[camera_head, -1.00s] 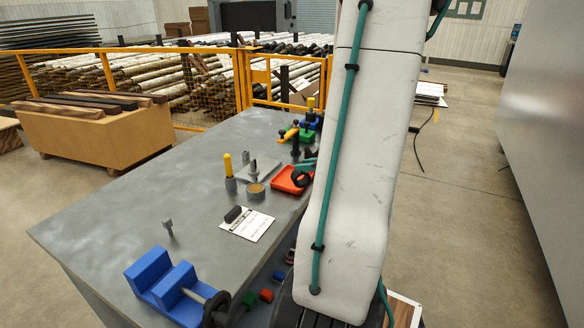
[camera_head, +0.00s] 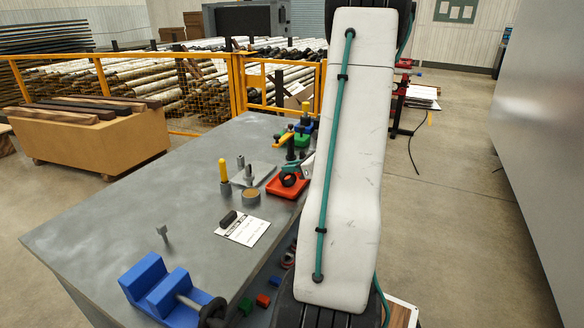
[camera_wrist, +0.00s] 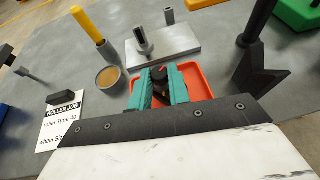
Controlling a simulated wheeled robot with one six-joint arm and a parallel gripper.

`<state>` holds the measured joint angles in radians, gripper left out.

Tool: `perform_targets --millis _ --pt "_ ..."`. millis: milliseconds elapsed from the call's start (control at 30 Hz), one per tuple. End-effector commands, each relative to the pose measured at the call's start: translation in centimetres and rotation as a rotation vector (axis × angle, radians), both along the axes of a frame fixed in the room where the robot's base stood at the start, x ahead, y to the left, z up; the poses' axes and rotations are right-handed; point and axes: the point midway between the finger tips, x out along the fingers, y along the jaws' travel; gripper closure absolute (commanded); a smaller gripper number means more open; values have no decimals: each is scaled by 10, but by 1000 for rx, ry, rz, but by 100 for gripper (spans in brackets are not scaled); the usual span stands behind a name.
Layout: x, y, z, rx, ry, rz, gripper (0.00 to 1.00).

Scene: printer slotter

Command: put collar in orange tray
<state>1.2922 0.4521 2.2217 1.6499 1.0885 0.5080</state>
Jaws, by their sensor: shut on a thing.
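The orange-red tray (camera_head: 272,189) lies on the grey workbench near its right edge. It also shows in the wrist view (camera_wrist: 203,82), partly hidden by my gripper. My gripper (camera_wrist: 158,78) has teal jaws shut on a small dark piece, which looks like the collar (camera_wrist: 158,73). The gripper and the piece are over the tray. In the head view my gripper (camera_head: 291,177) appears over the tray, with a dark round shape at its end. The height above the tray floor is hard to tell.
A grey plate with upright metal parts (camera_wrist: 178,45) stands just beyond the tray. A round tin (camera_wrist: 110,78), a yellow-handled tool (camera_wrist: 91,27) and a label card (camera_wrist: 62,120) lie left. A black stand (camera_wrist: 255,75) is close on the right. Blue blocks (camera_head: 150,280) sit at the bench's front.

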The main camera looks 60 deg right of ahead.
Motion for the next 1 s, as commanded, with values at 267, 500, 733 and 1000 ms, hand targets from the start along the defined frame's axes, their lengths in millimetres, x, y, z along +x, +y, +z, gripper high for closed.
perform_targets --millis 267,500,733,1000 --pt "0 0 -3 0 0 1 62" --pt "0 0 -3 0 0 1 60" --pt "-12 -1 5 -2 0 -1 60" --pt "-66 0 27 -3 0 -4 60"
